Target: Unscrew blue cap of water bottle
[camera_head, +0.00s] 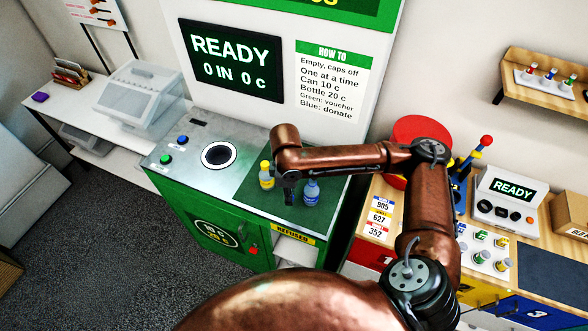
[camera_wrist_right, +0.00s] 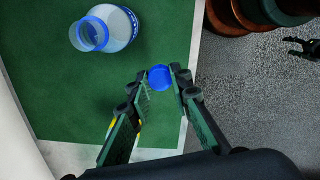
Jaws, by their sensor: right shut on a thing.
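My right gripper (camera_wrist_right: 159,78) is shut on a small round blue cap (camera_wrist_right: 159,77), held between its fingertips above the green mat. The water bottle (camera_wrist_right: 119,27) stands on the mat at upper left of the right wrist view, apart from the fingers. Its neck shows a blue ring and looks open, without a cap. In the head view the bottle (camera_head: 312,192) stands just right of my right gripper (camera_head: 289,196), whose fingertips are hard to see there. A small dark pincer shape (camera_wrist_right: 300,47) at the wrist view's right edge looks like my left gripper; its jaws are unclear.
A yellow-capped bottle (camera_head: 266,177) stands just left of the right gripper. The green mat (camera_head: 246,193) lies on the machine's counter. The screen (camera_head: 233,60) reads READY.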

